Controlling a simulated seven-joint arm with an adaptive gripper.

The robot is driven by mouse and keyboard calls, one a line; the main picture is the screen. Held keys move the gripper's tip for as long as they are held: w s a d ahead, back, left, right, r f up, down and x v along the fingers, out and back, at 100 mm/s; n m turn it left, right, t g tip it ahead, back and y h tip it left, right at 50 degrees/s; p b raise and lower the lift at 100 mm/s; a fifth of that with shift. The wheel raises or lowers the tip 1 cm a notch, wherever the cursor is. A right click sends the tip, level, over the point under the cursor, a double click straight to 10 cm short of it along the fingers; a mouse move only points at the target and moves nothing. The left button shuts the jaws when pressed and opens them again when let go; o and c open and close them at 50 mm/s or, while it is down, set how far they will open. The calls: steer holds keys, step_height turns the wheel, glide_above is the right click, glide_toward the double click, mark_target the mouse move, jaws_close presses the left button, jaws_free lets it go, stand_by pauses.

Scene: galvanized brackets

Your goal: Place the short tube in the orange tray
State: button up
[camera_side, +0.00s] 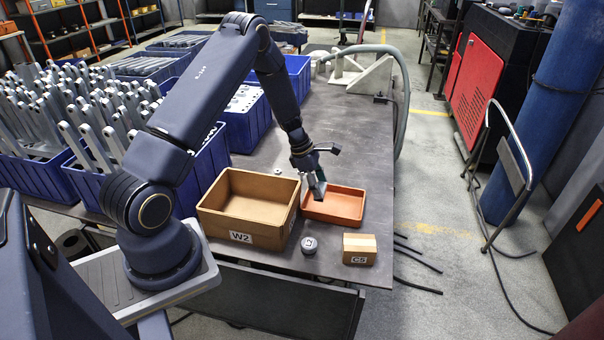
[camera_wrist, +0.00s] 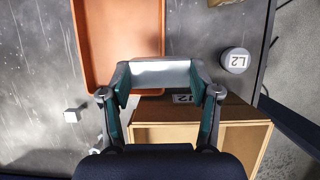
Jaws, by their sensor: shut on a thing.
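The short tube (camera_wrist: 160,75) is a plain grey piece that spans between the two fingers of my gripper (camera_wrist: 163,88) in the wrist view. My gripper (camera_side: 316,184) is shut on it. In the side view the tube (camera_side: 318,191) hangs tilted below the fingers, over the left edge of the orange tray (camera_side: 345,217). The tray is a shallow rectangle, and its visible floor is empty. In the wrist view the tray (camera_wrist: 90,50) lies beyond the fingers, and the tube overlaps its near right corner. The exact height of the tube above the tray is hard to tell.
A tan open box (camera_side: 215,210) marked W2 stands close at the tray's left. A round grey weight (camera_side: 309,246) and a small cardboard box (camera_side: 360,250) marked C5 sit near the table's front edge. Blue bins (camera_side: 250,120) of brackets crowd the left. A small light block (camera_wrist: 72,115) lies nearby.

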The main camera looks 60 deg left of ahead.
steer(key=w+f, duration=0.2)
steer(key=w+a+f, duration=0.1)
steer(key=w+f, duration=0.1)
steer(key=w+a+f, duration=0.1)
steer(key=w+f, duration=0.2)
steer(key=shift+a, duration=0.1)
steer(key=shift+w+f, duration=0.2)
steer(key=shift+f, duration=1.4)
steer(key=o, duration=1.2)
steer(key=shift+f, duration=0.15)
